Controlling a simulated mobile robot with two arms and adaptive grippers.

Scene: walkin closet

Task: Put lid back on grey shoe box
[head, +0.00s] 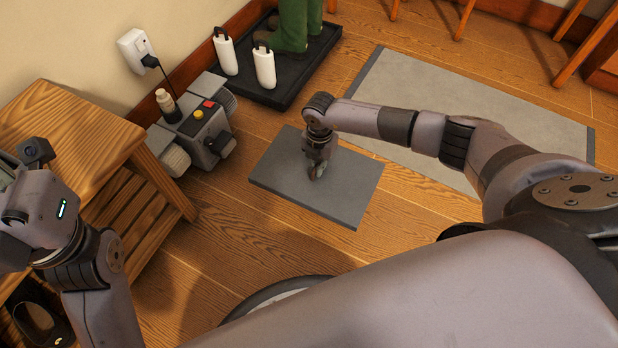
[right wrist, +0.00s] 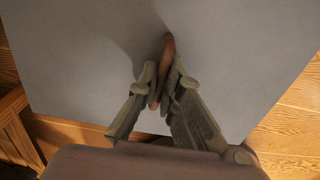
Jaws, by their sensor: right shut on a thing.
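The grey lid (head: 345,196) is a flat, thin rectangular panel in the middle of the head view, and it fills most of the right wrist view (right wrist: 75,65). My right gripper (head: 316,172) points down at the middle of the lid. In the right wrist view its fingers (right wrist: 163,88) are shut on a small brown tab (right wrist: 168,50) on the lid's top. No box walls show under the lid, and I cannot tell its height above the floor. My left wrist is at the left edge of the head view; its fingertips are not clearly visible.
A black tray (head: 290,88) holds green boots (head: 292,25) and white boot shapers (head: 264,66). A grey mat (head: 470,110) lies at right. Dark footwear (head: 40,318) is at lower left.

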